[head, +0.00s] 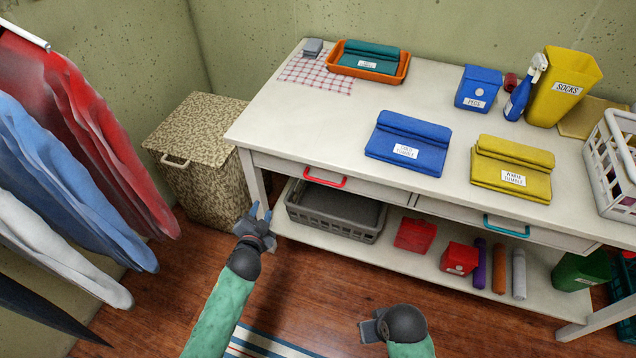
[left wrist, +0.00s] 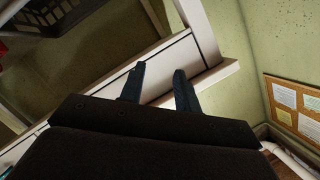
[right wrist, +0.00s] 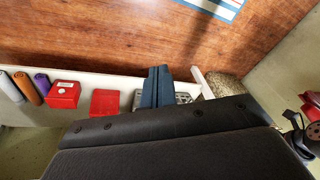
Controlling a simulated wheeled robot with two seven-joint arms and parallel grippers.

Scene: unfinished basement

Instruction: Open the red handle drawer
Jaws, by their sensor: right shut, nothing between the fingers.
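The red handle (head: 325,182) is on the left drawer front (head: 365,190) of the white table, in the head view. That drawer looks closed. My left gripper (head: 260,212) is open and empty, in front of the table's left front leg, to the left of and lower in the picture than the red handle. Its two blue fingers stand apart in the left wrist view (left wrist: 158,85); the red handle does not show there. My right gripper (head: 368,332) is low in front of the table, away from the drawer. Its fingers are shut together and empty in the right wrist view (right wrist: 157,82).
A teal-handled drawer (head: 505,228) is at the right. The lower shelf holds a grey basket (head: 335,225) and red boxes (head: 415,236). A patterned hamper (head: 200,150) stands left of the table. Clothes (head: 75,130) hang at the far left. The wooden floor in front looks open.

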